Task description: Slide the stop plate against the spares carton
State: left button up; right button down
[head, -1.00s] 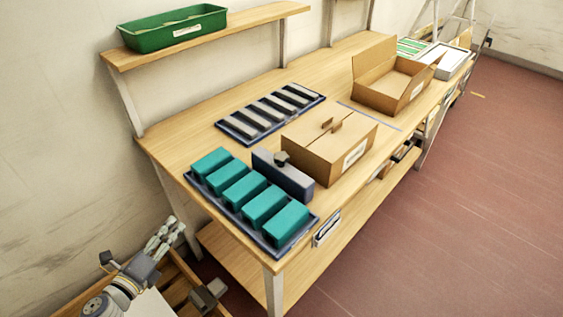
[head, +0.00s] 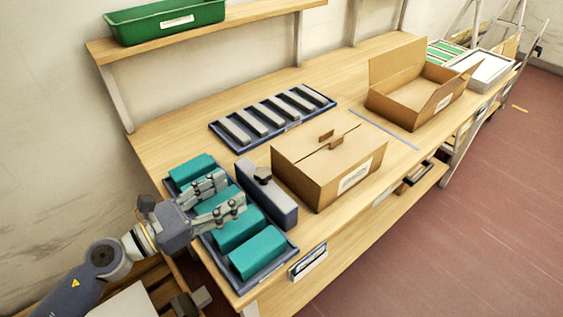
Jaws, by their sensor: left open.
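The stop plate (head: 270,198) is a grey-blue upright block with a black knob on top. It stands on the table between the tray of teal blocks and a closed brown carton (head: 318,170) with a white label, which looks like the spares carton. The plate is close beside the carton's left side; I cannot tell if they touch. My left gripper (head: 230,195) is open and empty, above the teal blocks, left of the plate, its fingers pointing towards it. It hides part of the blocks. My right gripper is not in view.
The teal blocks sit in a blue tray (head: 268,277) at the table's near end. Another blue tray (head: 285,127) with grey bars lies behind. An open carton (head: 408,98) stands further right. A green bin (head: 165,20) is on the shelf above.

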aim_at(263, 171)
pick_arm(q)
jog(key=p+x, duration=0.3)
jog(key=x, duration=0.5)
jog(key=shift+w+d+r+p, duration=0.15)
jog(key=shift+r+p, duration=0.05)
jog(key=shift+p, duration=0.15)
jog(key=shift+x, duration=0.85)
jog(key=shift+f, duration=0.15)
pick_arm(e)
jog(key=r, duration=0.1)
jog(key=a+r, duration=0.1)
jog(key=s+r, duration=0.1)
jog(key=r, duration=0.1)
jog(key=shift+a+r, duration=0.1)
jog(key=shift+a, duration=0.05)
